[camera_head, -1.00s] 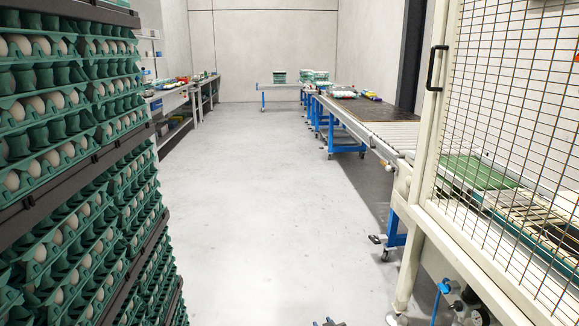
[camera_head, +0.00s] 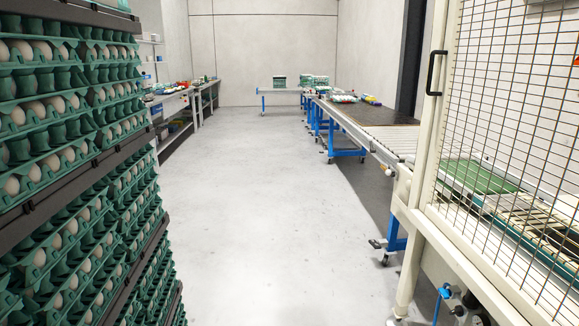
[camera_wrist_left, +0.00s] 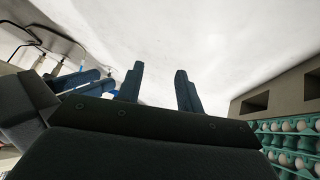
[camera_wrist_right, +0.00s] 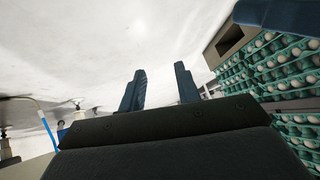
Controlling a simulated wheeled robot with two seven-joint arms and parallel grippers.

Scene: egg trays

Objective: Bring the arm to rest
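My left gripper (camera_wrist_left: 158,84) shows in the left wrist view with its two dark fingers apart and nothing between them. My right gripper (camera_wrist_right: 160,86) shows in the right wrist view, also with its fingers apart and empty. Pale floor lies beyond both pairs of fingers. Neither gripper shows in the head view now.
Stacked green egg trays (camera_head: 75,150) fill the left side, close by. A caged machine (camera_head: 510,150) with a roller conveyor (camera_head: 385,140) stands on the right. Shelving (camera_head: 180,110) lines the left wall. The floor (camera_head: 250,200) between is clear. A blue-legged table (camera_head: 280,91) stands at the back.

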